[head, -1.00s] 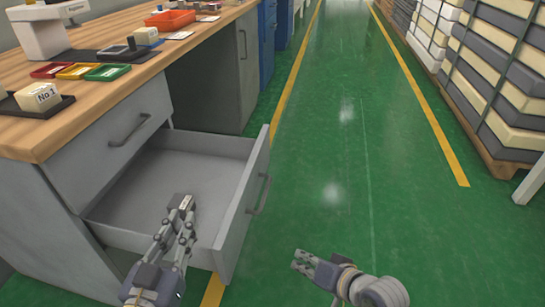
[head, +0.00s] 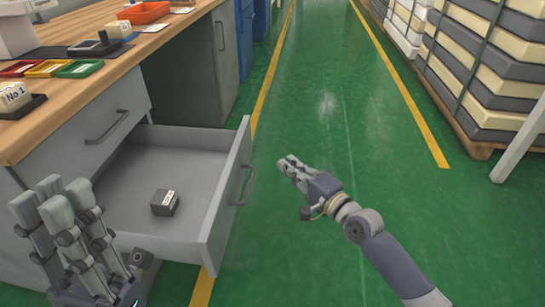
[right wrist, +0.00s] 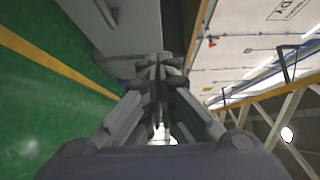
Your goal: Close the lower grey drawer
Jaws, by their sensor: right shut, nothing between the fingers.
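The lower grey drawer (head: 215,215) is pulled out of the grey desk in the head view. Its front, with a handle (head: 244,185), faces the aisle. A small dark block with a white label (head: 165,203) lies on the drawer floor. My left gripper (head: 55,190) is at the lower left, beside the drawer's near side, with its fingers spread and empty. My right gripper (head: 286,163) is shut and empty over the green floor, to the right of the drawer front and apart from it. Its closed fingers also show in the right wrist view (right wrist: 158,65).
A shut upper drawer (head: 100,130) sits above the open one. The wooden desktop (head: 150,50) carries coloured trays and a "No 1" block (head: 14,96). The green aisle floor (head: 330,130) is clear. Stacked mattresses (head: 480,75) stand on pallets at right.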

